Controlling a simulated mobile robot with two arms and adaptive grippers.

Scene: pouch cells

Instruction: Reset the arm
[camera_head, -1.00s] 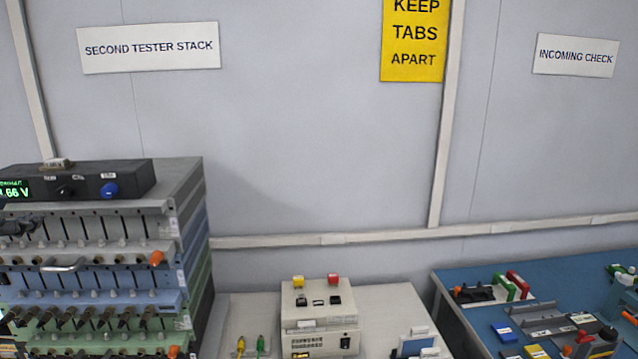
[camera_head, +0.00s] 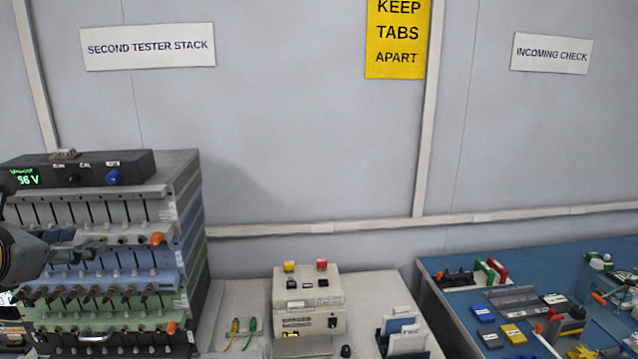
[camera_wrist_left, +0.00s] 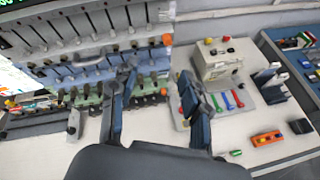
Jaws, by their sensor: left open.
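My left gripper (camera_head: 98,246) comes in from the left edge of the head view, in front of the tester stack (camera_head: 185,235). In the left wrist view its two dark fingers (camera_wrist_left: 157,82) stand apart with nothing between them. Beyond them are the stack's lower front and the pale bench top. I cannot tell from the head view how far the fingers are from the stack's front. My right gripper is in neither view.
The stack has rows of clips, orange knobs and a black meter (camera_head: 85,168) on top. A beige instrument (camera_head: 308,300) with yellow and red buttons stands on the pale bench (camera_head: 375,290). The blue bench (camera_head: 455,265) at right is cluttered with small parts.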

